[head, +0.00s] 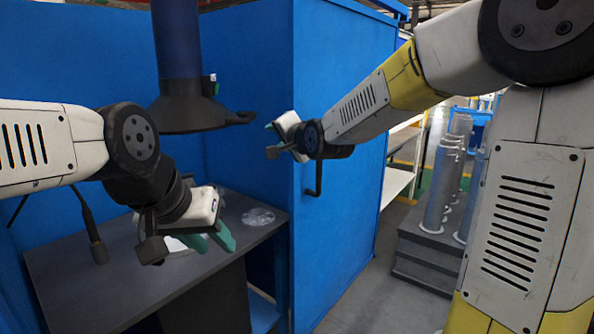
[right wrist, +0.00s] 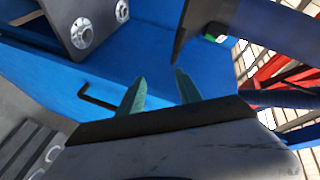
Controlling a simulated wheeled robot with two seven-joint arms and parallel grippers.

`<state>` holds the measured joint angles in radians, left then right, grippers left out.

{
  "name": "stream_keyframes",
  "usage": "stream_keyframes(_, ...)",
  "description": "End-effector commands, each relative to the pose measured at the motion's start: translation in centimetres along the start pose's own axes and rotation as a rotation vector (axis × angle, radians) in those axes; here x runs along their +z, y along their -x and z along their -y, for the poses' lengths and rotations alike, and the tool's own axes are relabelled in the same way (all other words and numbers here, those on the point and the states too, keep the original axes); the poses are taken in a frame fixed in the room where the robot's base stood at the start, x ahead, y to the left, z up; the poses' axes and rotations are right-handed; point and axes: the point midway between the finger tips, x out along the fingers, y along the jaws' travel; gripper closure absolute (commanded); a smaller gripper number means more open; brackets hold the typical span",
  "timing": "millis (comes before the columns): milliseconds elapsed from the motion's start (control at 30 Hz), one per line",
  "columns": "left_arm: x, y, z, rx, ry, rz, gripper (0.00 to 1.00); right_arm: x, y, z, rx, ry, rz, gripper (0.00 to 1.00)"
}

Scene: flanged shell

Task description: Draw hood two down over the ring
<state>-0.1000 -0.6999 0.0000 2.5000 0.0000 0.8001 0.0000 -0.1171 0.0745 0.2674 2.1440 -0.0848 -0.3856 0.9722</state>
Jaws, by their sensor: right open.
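One dark hood (head: 190,112) hangs on a dark blue duct above the table, its handle (head: 240,118) pointing right; I see no number on it. The hood's dark rim also shows at the top of the right wrist view (right wrist: 192,28). My right gripper (head: 271,139) is open and empty, just right of the handle and apart from it in the head view. Its green fingers also show spread in the right wrist view (right wrist: 158,88). My left gripper (head: 217,243) is open, low over the table, below the hood. I cannot make out the ring for certain.
A clear round piece (head: 258,217) lies at the table's (head: 95,290) back right. A pale thing, partly hidden, lies behind my left gripper. A blue cabinet (head: 340,100) with a black door handle (head: 318,175) stands right. Grey cylinders (head: 440,185) stand on a dark stepped base further right.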

Motion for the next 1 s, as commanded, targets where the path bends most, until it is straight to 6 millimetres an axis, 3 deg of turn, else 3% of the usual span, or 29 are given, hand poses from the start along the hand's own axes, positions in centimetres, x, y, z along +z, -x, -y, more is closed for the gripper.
stream_keyframes(33,0.0,0.0,0.0,0.000,0.000,0.000,0.64,-0.9,2.8,-1.1,0.072,0.087,0.006,0.59)
stream_keyframes(233,0.0,0.0,0.0,0.000,0.000,0.000,0.64,-1.4,14.2,-7.6,0.360,0.385,0.139,0.59)
stream_keyframes(400,0.0,0.0,0.0,0.000,0.000,0.000,0.64,0.8,24.2,-12.7,0.522,0.553,0.328,0.59)
stream_keyframes(500,0.0,0.0,0.0,0.000,0.000,0.000,0.64,2.5,28.7,-14.7,0.565,0.612,0.437,0.59)
stream_keyframes(600,0.0,0.0,0.0,0.000,0.000,0.000,0.64,4.0,31.6,-16.0,0.581,0.650,0.517,0.59)
stream_keyframes(700,0.0,0.0,0.0,0.000,0.000,0.000,0.64,4.8,33.1,-16.6,0.585,0.668,0.563,0.59)
stream_keyframes(1000,0.0,0.0,0.0,0.000,0.000,0.000,0.64,5.1,33.5,-16.8,0.587,0.674,0.578,0.59)
